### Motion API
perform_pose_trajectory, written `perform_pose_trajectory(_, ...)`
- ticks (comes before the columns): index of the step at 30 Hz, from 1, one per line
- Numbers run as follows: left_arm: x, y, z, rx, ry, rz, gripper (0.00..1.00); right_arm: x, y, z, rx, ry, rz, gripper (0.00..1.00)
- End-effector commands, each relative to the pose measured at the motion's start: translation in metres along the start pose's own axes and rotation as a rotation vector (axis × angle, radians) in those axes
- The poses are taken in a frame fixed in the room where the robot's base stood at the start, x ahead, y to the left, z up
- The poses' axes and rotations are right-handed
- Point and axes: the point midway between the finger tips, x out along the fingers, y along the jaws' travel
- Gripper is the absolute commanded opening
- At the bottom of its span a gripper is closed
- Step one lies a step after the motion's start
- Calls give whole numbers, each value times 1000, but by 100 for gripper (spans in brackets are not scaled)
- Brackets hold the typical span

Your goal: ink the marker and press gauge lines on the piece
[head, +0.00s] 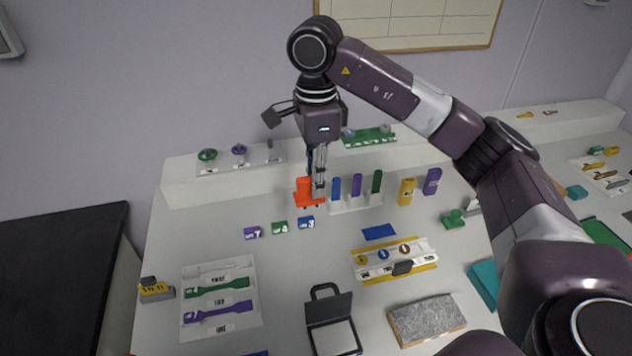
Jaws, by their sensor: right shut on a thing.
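My right gripper (319,190) points down at the back of the table, its fingers closed at an orange block (304,190), which they partly hide. An open black case with a pale pad (334,338), like an ink pad, lies at the front middle. Dumbbell-shaped pieces, one green (219,287) and one purple (218,312), lie on a white card (248,325) at the left. A green object with a knob (454,218), perhaps a stamp, stands at the right. I cannot tell which thing is the marker. My left gripper is not in view.
Blue, purple and green upright blocks stand in a white rack (357,207) right of the gripper; a yellow block (406,191) stands beyond. A yellow-white fixture (395,262) and a grey stone slab (427,319) lie in front. A raised shelf (185,190) runs along the back.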

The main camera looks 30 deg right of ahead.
Motion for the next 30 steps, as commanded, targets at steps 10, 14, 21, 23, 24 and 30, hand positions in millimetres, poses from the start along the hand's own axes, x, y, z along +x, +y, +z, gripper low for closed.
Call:
perform_pose_trajectory(10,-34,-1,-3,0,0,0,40,-40,0,0,1,0,-1,0)
perform_pose_trajectory(14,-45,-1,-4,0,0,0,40,-54,0,0,1,0,-1,0)
perform_pose_trajectory(21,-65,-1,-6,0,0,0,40,-77,0,0,0,1,0,0)
perform_pose_trajectory(23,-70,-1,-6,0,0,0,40,-83,0,0,0,1,0,0)
perform_pose_trajectory(24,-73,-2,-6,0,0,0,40,-87,0,0,0,1,0,0)
perform_pose_trajectory(30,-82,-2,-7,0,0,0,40,-98,0,0,1,1,0,0)
